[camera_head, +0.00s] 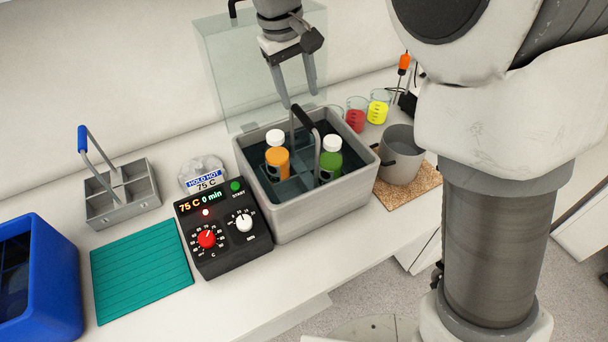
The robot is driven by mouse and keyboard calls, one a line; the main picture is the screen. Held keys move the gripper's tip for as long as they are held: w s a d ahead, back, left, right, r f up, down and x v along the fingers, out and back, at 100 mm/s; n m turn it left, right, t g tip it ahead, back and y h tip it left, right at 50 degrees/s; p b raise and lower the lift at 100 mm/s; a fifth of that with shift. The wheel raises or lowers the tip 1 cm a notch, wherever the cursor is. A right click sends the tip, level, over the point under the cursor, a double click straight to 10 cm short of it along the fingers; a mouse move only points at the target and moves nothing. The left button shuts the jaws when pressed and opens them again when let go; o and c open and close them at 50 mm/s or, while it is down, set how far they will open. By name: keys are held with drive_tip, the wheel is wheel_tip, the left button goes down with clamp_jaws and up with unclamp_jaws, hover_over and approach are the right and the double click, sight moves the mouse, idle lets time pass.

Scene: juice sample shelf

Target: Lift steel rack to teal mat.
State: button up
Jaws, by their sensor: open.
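A steel rack (294,188) with a black-topped handle (304,119) sits inside the grey water bath (326,208). It holds an orange bottle (277,162) and a green bottle (331,160), both with white caps. My gripper (299,99) is open and empty, fingers pointing down, just above the far end of the black handle. I cannot tell whether the fingers touch it. The teal mat (142,268) lies flat and bare at the left front of the counter. A second, empty grey rack (122,213) with a blue-gripped handle stands behind the mat.
A black control box (224,250) reading 75 C and 0 min stands between mat and bath. A blue bin (58,268) is left of the mat. A clear panel (240,75) stands behind the bath. A grey pot (398,165) and beakers (357,114) are at right.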

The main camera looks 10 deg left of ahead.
sight(303, 114)
drive_tip(key=shift+w+d+f, duration=0.1)
drive_tip(key=shift+d+f, duration=0.05)
drive_tip(key=shift+f, duration=0.7)
drive_tip(key=f, duration=0.4)
drive_tip(key=shift+d, duration=0.25)
drive_tip(key=shift+d+f, duration=0.1)
drive_tip(key=shift+f, duration=0.55)
clamp_jaws()
drive_tip(key=shift+r, duration=0.15)
